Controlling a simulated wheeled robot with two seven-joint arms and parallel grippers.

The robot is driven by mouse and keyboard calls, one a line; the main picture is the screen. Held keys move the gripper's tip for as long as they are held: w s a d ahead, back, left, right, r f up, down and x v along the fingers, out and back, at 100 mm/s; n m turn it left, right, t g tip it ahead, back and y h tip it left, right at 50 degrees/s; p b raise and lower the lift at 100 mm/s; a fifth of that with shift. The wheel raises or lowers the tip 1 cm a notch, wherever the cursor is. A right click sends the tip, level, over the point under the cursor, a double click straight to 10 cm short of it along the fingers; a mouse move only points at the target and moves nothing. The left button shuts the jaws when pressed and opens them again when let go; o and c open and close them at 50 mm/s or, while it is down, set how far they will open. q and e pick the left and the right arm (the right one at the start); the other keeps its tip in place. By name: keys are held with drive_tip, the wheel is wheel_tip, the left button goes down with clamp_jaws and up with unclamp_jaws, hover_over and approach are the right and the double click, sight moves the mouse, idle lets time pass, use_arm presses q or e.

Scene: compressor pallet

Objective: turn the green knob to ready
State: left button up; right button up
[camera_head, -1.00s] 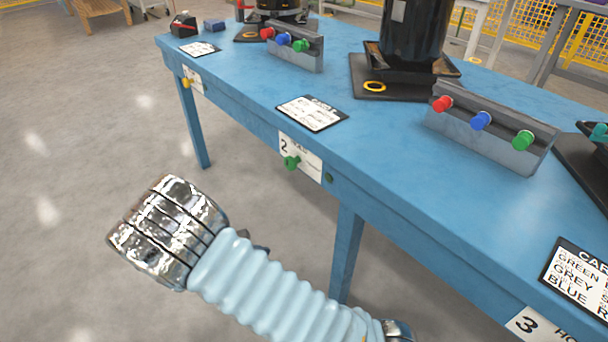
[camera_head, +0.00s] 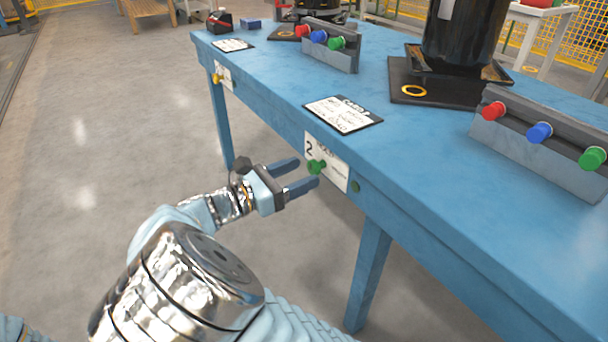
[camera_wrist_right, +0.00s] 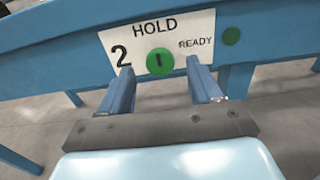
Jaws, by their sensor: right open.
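The green knob (camera_head: 316,167) sticks out from a white label plate (camera_head: 338,177) on the front edge of the blue table. In the right wrist view the knob (camera_wrist_right: 159,62) has a dark upright mark pointing toward HOLD at the top of the plate; READY is printed at its upper right and "2" at its left. My right gripper (camera_head: 307,173) is open and empty, facing the plate. In the wrist view its fingertips (camera_wrist_right: 160,68) lie to the left and right of the knob; I cannot tell whether they touch it. My left gripper is out of view.
The blue table (camera_head: 420,155) carries a card (camera_head: 343,114), two grey blocks with red, blue and green buttons (camera_head: 540,133), and black compressors (camera_head: 462,35). A yellow knob (camera_head: 216,78) sits farther left on its edge. A green dot (camera_wrist_right: 231,36) is right of the plate.

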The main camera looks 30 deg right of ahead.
drive_tip(key=shift+d, duration=1)
drive_tip(key=shift+c, duration=0.5)
drive_tip(key=c, duration=0.9)
drive_tip(key=shift+c, duration=0.2)
